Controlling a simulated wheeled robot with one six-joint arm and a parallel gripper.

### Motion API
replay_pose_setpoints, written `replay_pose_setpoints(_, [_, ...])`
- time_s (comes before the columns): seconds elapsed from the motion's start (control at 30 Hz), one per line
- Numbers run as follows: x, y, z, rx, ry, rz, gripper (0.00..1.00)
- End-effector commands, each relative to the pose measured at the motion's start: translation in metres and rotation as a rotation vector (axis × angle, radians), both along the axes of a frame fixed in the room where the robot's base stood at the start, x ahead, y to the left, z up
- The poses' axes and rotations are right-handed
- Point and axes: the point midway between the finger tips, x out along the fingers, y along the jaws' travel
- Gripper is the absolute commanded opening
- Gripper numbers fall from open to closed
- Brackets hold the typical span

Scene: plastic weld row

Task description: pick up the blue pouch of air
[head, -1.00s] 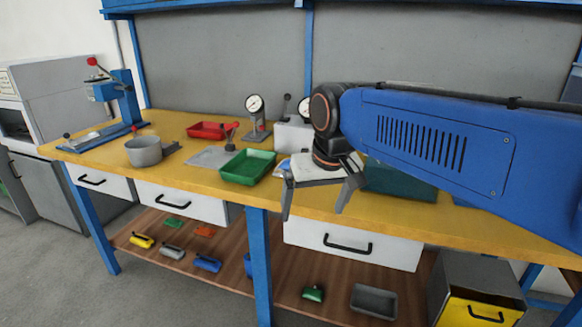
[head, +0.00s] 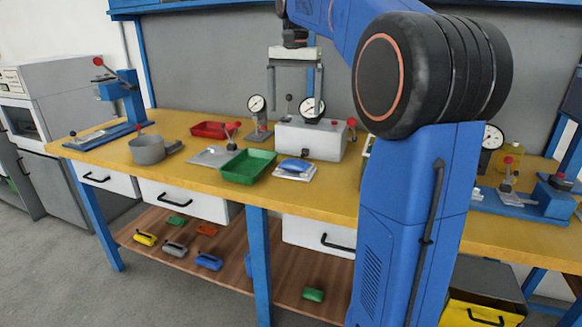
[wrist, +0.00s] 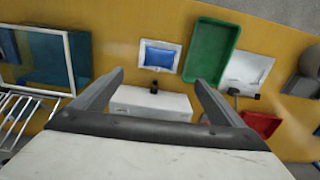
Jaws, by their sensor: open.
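The blue pouch of air (head: 293,165) lies on a small white square plate (head: 306,175) on the yellow bench, just right of the green tray. In the wrist view the pouch (wrist: 159,56) lies flat, with the plate's white edge around it. My gripper (head: 294,106) is raised above the bench toward the back panel, fingers pointing down, apart and empty. In the wrist view its fingers (wrist: 158,76) stand wide on either side, with the pouch appearing just beyond and between their tips. It touches nothing that I can see.
The green tray (head: 238,178) sits close left of the plate. A white box (head: 322,142) with a dial gauge (head: 307,108) stands close behind it. A red tray (head: 208,129) and a grey pot (head: 146,150) are farther left. My arm hides part of the bench's right side.

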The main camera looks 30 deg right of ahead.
Motion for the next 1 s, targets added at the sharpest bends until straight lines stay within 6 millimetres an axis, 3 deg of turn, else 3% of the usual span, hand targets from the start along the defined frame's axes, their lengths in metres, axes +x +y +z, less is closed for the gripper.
replay_pose_setpoints(0.13, [0.009, -0.008, 0.003, 0.004, 0.013, -0.029, 0.92])
replay_pose_setpoints(0.27, [0.009, -0.009, -0.007, 0.005, 0.017, -0.034, 0.92])
replay_pose_setpoints(0.8, [0.008, -0.008, -0.099, 0.005, 0.015, -0.032, 0.92])
replay_pose_setpoints(1.0, [0.009, -0.008, -0.117, 0.005, 0.014, -0.032, 0.92])
